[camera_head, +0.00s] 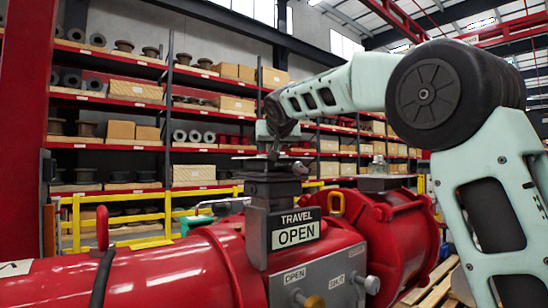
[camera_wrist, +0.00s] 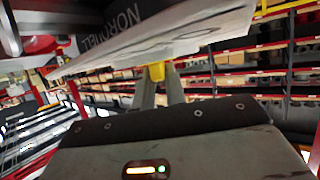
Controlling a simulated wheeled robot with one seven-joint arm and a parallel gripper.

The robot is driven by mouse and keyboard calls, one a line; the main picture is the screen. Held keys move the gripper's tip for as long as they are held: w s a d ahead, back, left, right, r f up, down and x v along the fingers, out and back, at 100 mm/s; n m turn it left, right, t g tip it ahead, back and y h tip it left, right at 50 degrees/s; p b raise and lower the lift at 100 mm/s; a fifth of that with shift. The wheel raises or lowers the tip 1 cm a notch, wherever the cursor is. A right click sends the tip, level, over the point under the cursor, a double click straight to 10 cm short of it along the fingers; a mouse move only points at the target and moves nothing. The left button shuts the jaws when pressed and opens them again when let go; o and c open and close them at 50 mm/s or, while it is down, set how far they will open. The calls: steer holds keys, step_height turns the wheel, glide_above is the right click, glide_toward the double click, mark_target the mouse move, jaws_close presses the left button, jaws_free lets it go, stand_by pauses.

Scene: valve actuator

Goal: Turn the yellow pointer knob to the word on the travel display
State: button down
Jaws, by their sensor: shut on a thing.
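The travel display (camera_head: 297,236) reads OPEN in the head view, under the word TRAVEL. It is on the front of a grey post on the red actuator (camera_head: 190,275). The knob's pointer direction cannot be told. In the head view the knob is not clearly visible at the fingers.
A grey panel (camera_head: 330,262) below the display carries OPEN and SHUT labels. It has a brass-coloured knob (camera_head: 313,301) and a silver knob (camera_head: 371,285). Yellow railing (camera_head: 155,220) and stocked shelves stand behind.

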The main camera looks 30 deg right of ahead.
steer(key=shift+w+a+m+g+h+b, duration=0.15)
steer(key=shift+m+g+h+b, duration=0.15)
steer(key=shift+m+h+b, duration=0.6)
steer(key=shift+m+g+h+b, duration=0.3)
steer(key=shift+m+h+b, duration=0.1)
steer(key=shift+h, duration=0.1)
steer(key=shift+r, duration=0.1)
steer(key=c, duration=1.4)
jaws_free()
steer(key=shift+c, duration=0.2)
steer(key=shift+a, duration=0.1)
steer(key=shift+s+a+b, duration=0.15)
steer(key=shift+s+b, duration=0.2)
steer(key=b+v, duration=0.4)
steer(key=v, duration=1.2)
steer(key=shift+a+r+b, duration=0.35)
